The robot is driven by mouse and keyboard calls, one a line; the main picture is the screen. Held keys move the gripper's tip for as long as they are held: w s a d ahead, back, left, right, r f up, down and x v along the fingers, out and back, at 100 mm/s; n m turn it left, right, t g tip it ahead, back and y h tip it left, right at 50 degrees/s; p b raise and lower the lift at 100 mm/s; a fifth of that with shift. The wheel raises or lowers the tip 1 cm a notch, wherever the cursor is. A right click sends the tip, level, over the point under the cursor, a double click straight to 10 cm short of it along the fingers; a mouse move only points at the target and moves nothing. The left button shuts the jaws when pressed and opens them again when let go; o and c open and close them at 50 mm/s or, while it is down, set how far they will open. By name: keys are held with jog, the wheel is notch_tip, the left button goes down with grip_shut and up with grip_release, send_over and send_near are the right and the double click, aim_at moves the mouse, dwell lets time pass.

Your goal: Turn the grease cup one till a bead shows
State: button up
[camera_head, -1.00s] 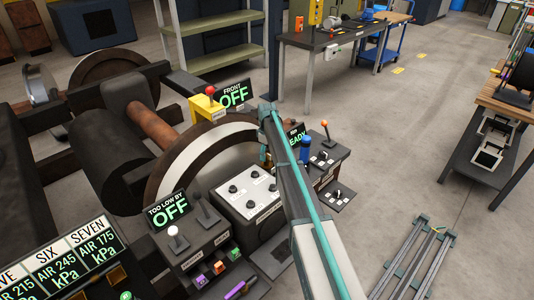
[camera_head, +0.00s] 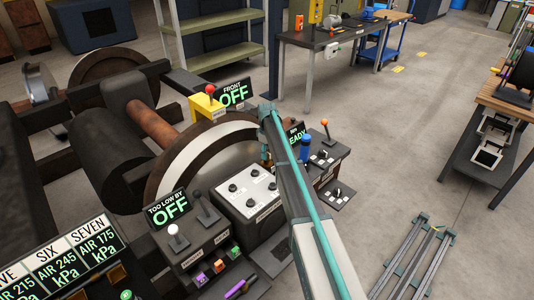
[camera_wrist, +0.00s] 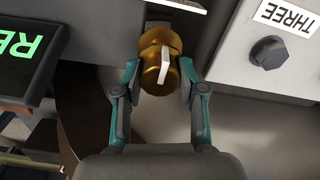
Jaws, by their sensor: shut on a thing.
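In the wrist view a brass grease cup (camera_wrist: 150,48) with a rounded, stepped body and a pale raised strip across it sits between the teal fingers of my gripper (camera_wrist: 160,82). The gripper is shut on the cup, one finger on each side. A white label edge shows above the cup, but its words cannot be read, so I cannot tell the cup's number. No grease bead is visible on the part I see.
A knob (camera_wrist: 268,52) labelled THREE is right of the cup. A dark display (camera_wrist: 25,50) with green letters is left. In the head view, a control box (camera_head: 248,190), a blue bottle (camera_head: 305,149) and an orange-tipped lever (camera_head: 325,130) stand close by.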

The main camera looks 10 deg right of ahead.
jog(key=m+b, duration=0.1)
jog(key=m, duration=0.5)
jog(key=shift+m, duration=0.3)
jog(key=m, duration=0.6)
jog(key=shift+b, duration=0.4)
jog(key=m, duration=0.6)
jog(key=shift+a+m, duration=0.1)
jog(key=shift+m, duration=0.2)
jog(key=m, duration=0.5)
jog(key=shift+b, duration=0.3)
jog(key=shift+m, duration=0.3)
jog(key=o, duration=1.1)
jog(key=shift+o, duration=0.2)
